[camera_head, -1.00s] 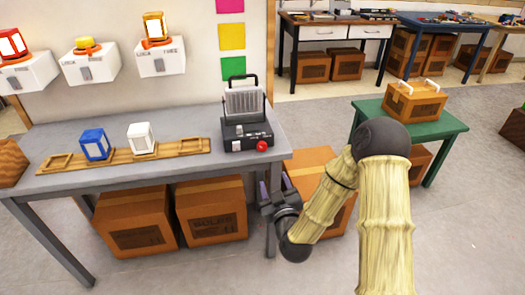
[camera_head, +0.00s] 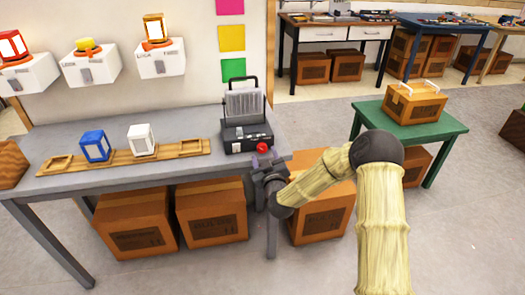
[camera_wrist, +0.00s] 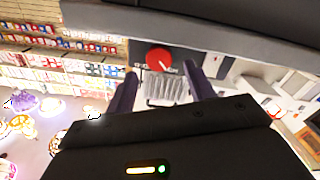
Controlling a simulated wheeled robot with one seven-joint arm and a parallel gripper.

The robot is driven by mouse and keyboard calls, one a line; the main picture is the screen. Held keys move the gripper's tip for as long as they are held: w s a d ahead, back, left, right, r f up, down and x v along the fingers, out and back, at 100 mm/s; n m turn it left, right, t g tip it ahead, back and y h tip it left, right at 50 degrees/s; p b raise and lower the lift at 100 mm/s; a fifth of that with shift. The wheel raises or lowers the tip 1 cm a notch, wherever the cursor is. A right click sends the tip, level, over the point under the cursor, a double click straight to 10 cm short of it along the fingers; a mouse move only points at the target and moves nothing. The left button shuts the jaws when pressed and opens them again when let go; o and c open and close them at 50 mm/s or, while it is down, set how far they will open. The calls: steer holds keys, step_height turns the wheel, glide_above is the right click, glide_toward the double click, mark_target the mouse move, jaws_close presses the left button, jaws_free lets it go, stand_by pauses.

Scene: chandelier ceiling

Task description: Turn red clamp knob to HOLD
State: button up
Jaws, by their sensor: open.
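The red clamp knob (camera_head: 262,147) is on the front right of a dark device (camera_head: 240,133) with a ribbed grey upright block and a handle, at the right end of the grey table. My gripper (camera_head: 264,161) is at the table's front edge, just below and in front of the knob. In the wrist view the red knob (camera_wrist: 158,59) shows a light pointer line and lies just beyond and between the two open, dark fingers (camera_wrist: 158,88). The fingers appear apart from the knob. The knob's labels cannot be read.
A wooden rail (camera_head: 120,158) on the grey table (camera_head: 75,183) carries a blue lantern (camera_head: 96,145) and a white lantern (camera_head: 141,139). Cardboard boxes (camera_head: 212,209) stand below. A green table (camera_head: 436,123) with a handled box (camera_head: 414,102) is at the right.

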mark_target(263, 149)
steer(key=shift+x, duration=2)
steer(key=shift+c, duration=0.4)
steer(key=c, duration=0.9)
steer(key=shift+m, duration=0.4)
steer(key=m+b, duration=0.2)
steer(key=m, duration=0.3)
steer(key=shift+d+f+b, duration=0.1)
steer(key=shift+b, duration=0.25)
steer(key=m+b, duration=0.1)
steer(key=m, duration=0.3)
steer(key=shift+d+m+b, duration=0.1)
steer(key=shift+m+b, duration=0.25)
steer(key=shift+m, duration=0.05)
